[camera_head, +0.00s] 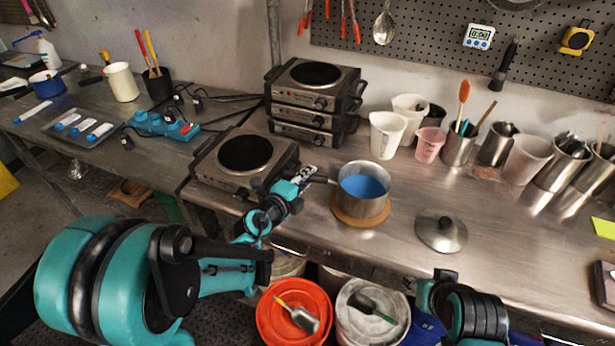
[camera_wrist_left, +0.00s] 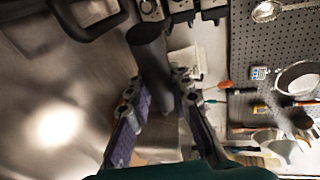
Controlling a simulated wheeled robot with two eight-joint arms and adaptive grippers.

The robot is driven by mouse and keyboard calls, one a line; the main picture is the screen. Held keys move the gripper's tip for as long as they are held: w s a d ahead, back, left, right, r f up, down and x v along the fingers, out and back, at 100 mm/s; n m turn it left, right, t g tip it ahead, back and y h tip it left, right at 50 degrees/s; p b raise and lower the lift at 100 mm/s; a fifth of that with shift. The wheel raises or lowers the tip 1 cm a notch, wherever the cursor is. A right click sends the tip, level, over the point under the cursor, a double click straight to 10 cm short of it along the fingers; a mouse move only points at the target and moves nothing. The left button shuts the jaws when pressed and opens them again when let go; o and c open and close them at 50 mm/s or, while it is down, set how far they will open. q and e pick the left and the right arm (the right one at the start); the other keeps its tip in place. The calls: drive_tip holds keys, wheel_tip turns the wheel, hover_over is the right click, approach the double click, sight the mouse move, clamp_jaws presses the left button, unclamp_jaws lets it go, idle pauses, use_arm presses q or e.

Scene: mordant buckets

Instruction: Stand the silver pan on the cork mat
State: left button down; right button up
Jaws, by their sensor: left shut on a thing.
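The silver pan (camera_head: 374,207), with blue inside it, stands upright over the round cork mat (camera_head: 345,217) on the steel bench. The mat's rim shows around the pan's base; I cannot tell if a thin gap lies between them. My left gripper (camera_head: 307,174) is at the pan's left side, shut on its handle. In the left wrist view the dark handle (camera_wrist_left: 150,52) runs between the fingers of my left gripper (camera_wrist_left: 162,105). My right gripper (camera_head: 428,284) is low at the bench's front edge, and its fingers are unclear.
A hot plate (camera_head: 245,155) stands left of the pan, with stacked hot plates (camera_head: 313,95) behind. A lid (camera_head: 441,233) lies to the right. Cups and a pink beaker (camera_head: 429,146) stand behind. An orange bucket (camera_head: 270,315) and a white bucket (camera_head: 350,325) are below the front edge.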

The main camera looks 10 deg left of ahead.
use_arm(q)
drive_tip(key=shift+f, duration=0.2)
drive_tip(key=c, duration=1.3)
unclamp_jaws()
drive_tip(key=v, duration=1.2)
drive_tip(key=shift+a, duration=0.1)
